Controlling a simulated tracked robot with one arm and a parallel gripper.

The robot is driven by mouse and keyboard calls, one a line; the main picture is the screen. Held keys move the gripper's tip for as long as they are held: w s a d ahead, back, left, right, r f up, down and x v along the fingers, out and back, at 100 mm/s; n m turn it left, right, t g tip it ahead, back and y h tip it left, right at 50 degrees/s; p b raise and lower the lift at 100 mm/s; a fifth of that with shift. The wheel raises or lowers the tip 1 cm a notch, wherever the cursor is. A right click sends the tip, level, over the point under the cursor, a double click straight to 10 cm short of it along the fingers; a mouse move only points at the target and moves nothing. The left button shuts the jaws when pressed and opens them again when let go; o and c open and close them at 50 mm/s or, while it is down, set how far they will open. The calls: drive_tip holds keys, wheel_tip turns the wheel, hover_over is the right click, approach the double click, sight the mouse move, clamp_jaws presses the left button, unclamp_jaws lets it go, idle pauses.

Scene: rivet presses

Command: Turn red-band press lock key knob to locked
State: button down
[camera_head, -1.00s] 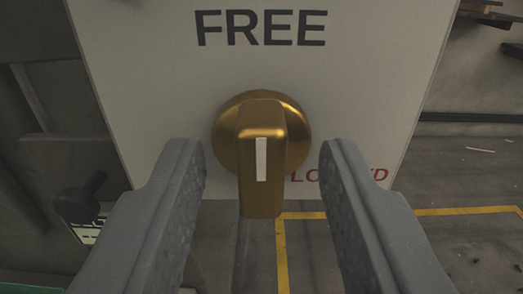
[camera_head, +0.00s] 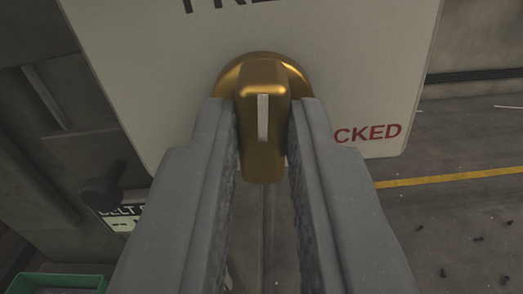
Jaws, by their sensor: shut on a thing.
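The brass lock key knob (camera_head: 263,78) sits on a pale plate (camera_head: 160,70) in the upper middle of the view. Its grip stands upright in the picture, with a white line mark on its face. Dark letters of FREE show cut off at the top edge above it. Red letters of LOCKED (camera_head: 368,133) show at the right, partly hidden by my right finger. My gripper (camera_head: 263,135) is shut on the knob's grip, one finger on each side. No red band shows.
A dark round-ended handle (camera_head: 102,192) is at the left, above a label reading partly BELT. A green bin (camera_head: 58,284) is at the bottom left. A yellow floor line (camera_head: 450,178) crosses the floor at the right.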

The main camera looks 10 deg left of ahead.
drive_tip(key=m+p, duration=0.1)
drive_tip(key=p, duration=0.1)
drive_tip(key=m+p, duration=0.1)
drive_tip(key=m, duration=0.1)
drive_tip(key=shift+w+a+r+p, duration=0.1)
drive_tip(key=shift+r+p, duration=0.2)
drive_tip(key=shift+p, duration=0.05)
drive_tip(key=m+p, duration=0.2)
drive_tip(key=m, duration=0.3)
drive_tip(key=shift+f+p, duration=0.15)
drive_tip(key=shift+p, duration=0.15)
drive_tip(key=m, duration=0.3)
drive_tip(key=m+p, duration=0.1)
drive_tip(key=shift+d+f+m, duration=0.15)
drive_tip(key=shift+d+m, duration=0.15)
drive_tip(key=shift+d+f+m, duration=0.1)
drive_tip(key=shift+d+m, duration=0.05)
drive_tip(key=shift+m, duration=1.75)
drive_tip(key=shift+d+m, duration=0.1)
drive_tip(key=shift+m, duration=0.2)
drive_tip(key=c, duration=1.5)
unclamp_jaws()
drive_tip(key=shift+f, duration=0.1)
drive_tip(key=shift+o, duration=0.5)
drive_tip(key=shift+a, duration=0.2)
